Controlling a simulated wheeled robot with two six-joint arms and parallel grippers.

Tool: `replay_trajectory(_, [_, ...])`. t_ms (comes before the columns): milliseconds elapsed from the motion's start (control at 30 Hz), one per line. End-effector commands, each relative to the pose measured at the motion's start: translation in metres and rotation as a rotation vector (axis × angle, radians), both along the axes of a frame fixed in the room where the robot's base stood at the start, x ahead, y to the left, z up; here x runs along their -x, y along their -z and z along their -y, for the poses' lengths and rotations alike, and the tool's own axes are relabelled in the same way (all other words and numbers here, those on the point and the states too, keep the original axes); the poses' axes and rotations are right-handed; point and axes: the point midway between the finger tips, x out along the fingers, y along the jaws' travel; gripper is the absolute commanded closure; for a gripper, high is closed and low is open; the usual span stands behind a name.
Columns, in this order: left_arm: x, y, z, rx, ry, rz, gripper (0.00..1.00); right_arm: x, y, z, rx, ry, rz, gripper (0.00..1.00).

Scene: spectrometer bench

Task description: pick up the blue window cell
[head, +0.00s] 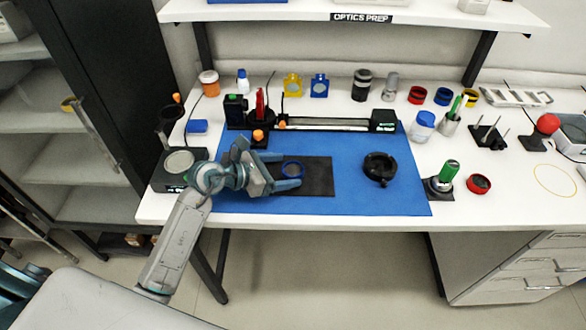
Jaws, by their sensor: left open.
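A short blue ring-shaped cell (444,96) also stands at the back right, between a red one and a yellow one. I cannot tell for sure which one is the blue window cell. My left gripper (290,170) is open, its fingers pointing right, over the black pad. My right gripper is not in view.
A black ring-shaped holder (380,168) sits right of the pad. A rail instrument (327,124) stands behind it. A green-topped tool (446,174) and a red cell (479,184) are farther right. Blue (319,85) and yellow (292,84) square mounts stand at the back.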

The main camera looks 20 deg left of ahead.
Motion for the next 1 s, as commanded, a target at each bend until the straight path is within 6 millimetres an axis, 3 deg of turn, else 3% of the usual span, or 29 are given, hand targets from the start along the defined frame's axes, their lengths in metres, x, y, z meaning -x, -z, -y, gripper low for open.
replay_trajectory(200, [-0.0121,0.0063,0.0124,0.002,0.0,-0.002,0.23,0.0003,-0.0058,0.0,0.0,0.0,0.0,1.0])
replay_trajectory(433, [-0.0127,0.0076,0.0129,0.0,0.001,-0.001,0.23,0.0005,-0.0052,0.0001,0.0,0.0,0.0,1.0])
replay_trajectory(700, [-0.0126,0.0073,0.0127,0.0,0.001,-0.001,0.72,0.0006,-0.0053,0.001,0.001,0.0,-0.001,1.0])
replay_trajectory(1000, [-0.0129,0.0028,0.0127,0.0,0.002,0.002,0.72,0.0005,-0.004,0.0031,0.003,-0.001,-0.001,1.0])
